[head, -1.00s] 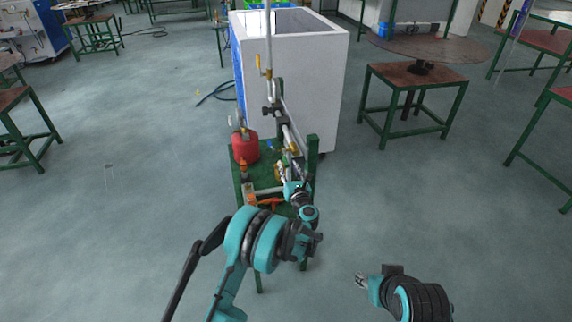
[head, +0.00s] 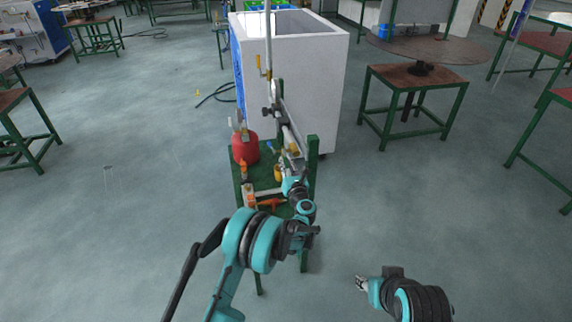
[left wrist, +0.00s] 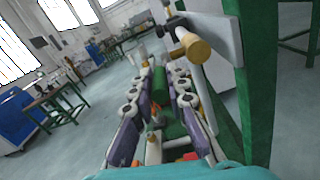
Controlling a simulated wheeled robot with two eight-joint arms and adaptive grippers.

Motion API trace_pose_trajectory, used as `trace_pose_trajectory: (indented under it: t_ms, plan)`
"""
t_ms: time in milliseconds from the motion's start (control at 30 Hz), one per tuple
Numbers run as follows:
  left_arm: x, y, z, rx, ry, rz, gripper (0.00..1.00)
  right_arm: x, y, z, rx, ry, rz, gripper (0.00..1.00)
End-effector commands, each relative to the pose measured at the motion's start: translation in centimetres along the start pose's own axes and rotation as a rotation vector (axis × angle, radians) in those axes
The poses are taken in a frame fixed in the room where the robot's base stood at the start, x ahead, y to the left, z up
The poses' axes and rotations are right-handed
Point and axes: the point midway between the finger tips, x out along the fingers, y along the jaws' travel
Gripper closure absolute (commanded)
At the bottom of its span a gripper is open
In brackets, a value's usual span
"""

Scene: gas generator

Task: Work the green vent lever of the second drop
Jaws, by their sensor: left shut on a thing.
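My left gripper (head: 283,162) reaches over the green-framed pipe stand (head: 313,150). In the left wrist view its two jointed fingers (left wrist: 158,75) stand on either side of a dark green part (left wrist: 162,98), which I take for the green vent lever, and are shut on it. The lever is hidden behind my wrist and fingers in the head view, so its angle cannot be told. A sloping grey pipe (head: 290,130) runs just beyond the gripper. My right gripper (head: 362,283) hangs at the lower right, away from the stand; its jaw gap is too small to tell.
A red vessel (head: 244,150) stands at the stand's left, with orange valve handles (head: 270,202) nearer me. A brass-coloured pipe end (left wrist: 198,48) is close to the fingers. A white cabinet (head: 310,90) stands behind.

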Motion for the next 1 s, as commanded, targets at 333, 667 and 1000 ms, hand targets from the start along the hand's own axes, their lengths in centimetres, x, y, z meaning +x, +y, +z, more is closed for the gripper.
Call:
trace_pose_trajectory:
  t_ms: [333, 667, 1000]
  plan:
    - [0.1, -0.4, -2.1, 0.004, -0.169, 0.034, 1.0, 3.8, 0.0, 2.7, 0.0, 0.0, 0.0, 0.6]
    - [0.7, -0.7, -3.6, 0.002, -0.408, 0.081, 1.0, 7.2, 0.0, 5.2, 0.0, 0.0, 0.0, 0.6]
    - [1.1, -0.8, -4.2, 0.0, -0.562, 0.111, 1.0, 7.7, 0.0, 5.5, 0.0, 0.0, 0.0, 0.6]
